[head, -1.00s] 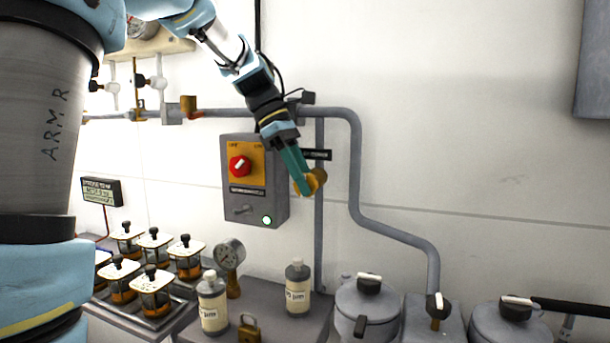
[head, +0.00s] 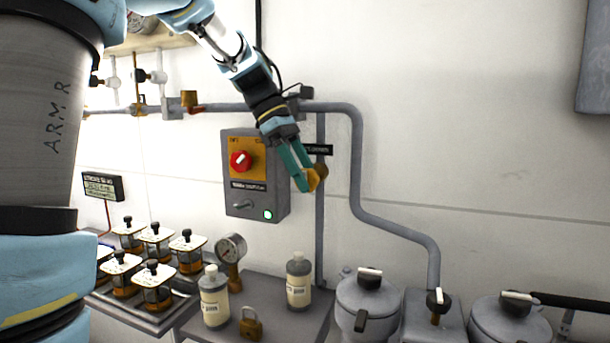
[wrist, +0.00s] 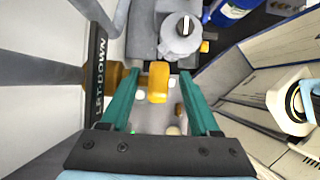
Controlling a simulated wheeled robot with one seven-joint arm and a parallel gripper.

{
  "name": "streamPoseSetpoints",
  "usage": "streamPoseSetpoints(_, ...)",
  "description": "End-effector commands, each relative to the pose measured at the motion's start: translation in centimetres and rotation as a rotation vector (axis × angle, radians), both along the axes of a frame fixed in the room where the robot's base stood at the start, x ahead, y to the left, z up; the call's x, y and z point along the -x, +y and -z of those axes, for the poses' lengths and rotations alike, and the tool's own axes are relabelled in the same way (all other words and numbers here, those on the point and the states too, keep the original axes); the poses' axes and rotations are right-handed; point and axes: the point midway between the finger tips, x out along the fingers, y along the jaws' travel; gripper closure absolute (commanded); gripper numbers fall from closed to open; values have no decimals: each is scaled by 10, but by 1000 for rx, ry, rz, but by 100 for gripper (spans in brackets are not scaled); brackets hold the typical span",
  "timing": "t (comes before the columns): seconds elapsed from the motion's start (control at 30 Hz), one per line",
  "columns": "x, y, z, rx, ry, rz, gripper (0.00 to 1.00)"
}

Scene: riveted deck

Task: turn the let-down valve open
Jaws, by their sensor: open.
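The let-down valve is on the vertical grey pipe, beside a black LET-DOWN label (wrist: 98,75). Its brown-brass body (wrist: 125,77) reaches out from the pipe to a yellow handle (wrist: 158,82), which also shows in the head view (head: 313,180). My gripper (wrist: 158,92) is open, its two teal fingers on either side of the handle. In the wrist view there are gaps between the handle and both fingers, and the left finger overlaps the valve body. In the head view the fingers partly cover the valve. I cannot tell the handle's exact angle.
A grey switch box (head: 239,205) with a red knob is on the wall just left of my gripper. Below stand two bottles (head: 214,300) (head: 298,283), a brass padlock (head: 250,325) and lidded grey pots (head: 367,300). The wall to the right is mostly clear.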

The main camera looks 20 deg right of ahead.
Motion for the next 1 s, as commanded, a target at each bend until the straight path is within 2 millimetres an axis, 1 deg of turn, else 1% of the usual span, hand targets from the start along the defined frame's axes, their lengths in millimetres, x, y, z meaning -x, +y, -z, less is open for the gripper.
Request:
streamPoseSetpoints(0.13,-2,1,-3,1,-1,-1,38)
streamPoseSetpoints(0.23,-6,5,-13,1,-3,-2,38)
streamPoseSetpoints(0.5,-25,25,-58,2,-4,-1,38)
streamPoseSetpoints(0.7,-34,36,-84,1,-3,-2,38)
streamPoseSetpoints(0.83,-37,39,-92,1,-1,-1,38)
streamPoseSetpoints(1.0,-37,40,-94,0,0,0,38)
